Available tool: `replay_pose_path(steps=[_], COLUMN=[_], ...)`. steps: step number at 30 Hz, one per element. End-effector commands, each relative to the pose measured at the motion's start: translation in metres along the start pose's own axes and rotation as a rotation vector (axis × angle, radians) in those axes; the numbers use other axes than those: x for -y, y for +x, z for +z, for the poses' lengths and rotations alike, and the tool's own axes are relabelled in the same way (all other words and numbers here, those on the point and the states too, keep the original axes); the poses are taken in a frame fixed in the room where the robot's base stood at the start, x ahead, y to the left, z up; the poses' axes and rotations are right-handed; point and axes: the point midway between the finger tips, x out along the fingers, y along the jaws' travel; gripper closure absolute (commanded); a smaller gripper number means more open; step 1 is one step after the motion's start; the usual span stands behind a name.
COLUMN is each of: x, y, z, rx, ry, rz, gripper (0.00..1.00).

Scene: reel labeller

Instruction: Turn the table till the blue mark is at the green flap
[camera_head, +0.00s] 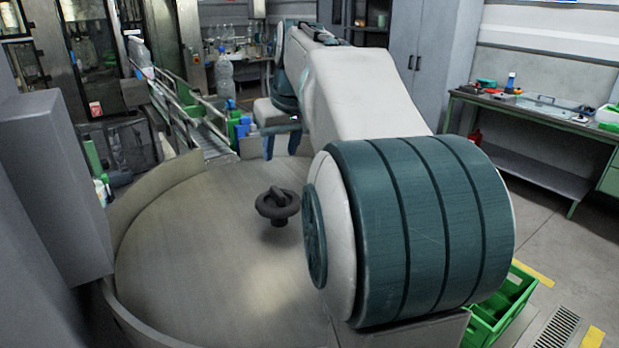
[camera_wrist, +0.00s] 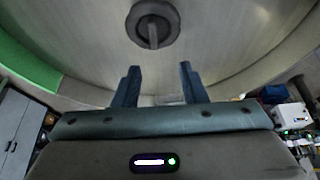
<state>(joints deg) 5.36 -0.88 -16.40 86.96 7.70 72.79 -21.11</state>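The round metal table (camera_head: 190,265) lies flat inside a raised rim; it also shows in the wrist view (camera_wrist: 85,40). A dark ring-shaped knob with a bar across it (camera_head: 278,205) stands on the table, seen in the wrist view (camera_wrist: 153,22) ahead of my fingers. My gripper (camera_head: 282,146) is beyond the knob in the head view, apart from it. Its two blue fingers (camera_wrist: 158,82) are spread with nothing between them. A green panel (camera_wrist: 28,68) is by the rim in the wrist view; I cannot tell if it is the flap. I see no blue mark.
My arm hides the table's right side in the head view. A conveyor with rails (camera_head: 180,110) and a clear bottle (camera_head: 224,76) stand behind the table. A green crate (camera_head: 505,305) is on the floor at right. A workbench (camera_head: 545,115) stands farther back.

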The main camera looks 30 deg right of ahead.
Motion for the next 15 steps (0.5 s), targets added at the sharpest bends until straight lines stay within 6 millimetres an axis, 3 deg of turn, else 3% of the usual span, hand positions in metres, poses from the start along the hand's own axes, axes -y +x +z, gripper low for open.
replay_pose_path(steps=[7, 15], x=[-0.007, -0.016], y=[0.017, 0.072], z=[0.002, 0.005], rx=[0.003, 0.006], ry=[0.013, 0.029], rz=[0.004, 0.011], gripper=[0.62, 0.62])
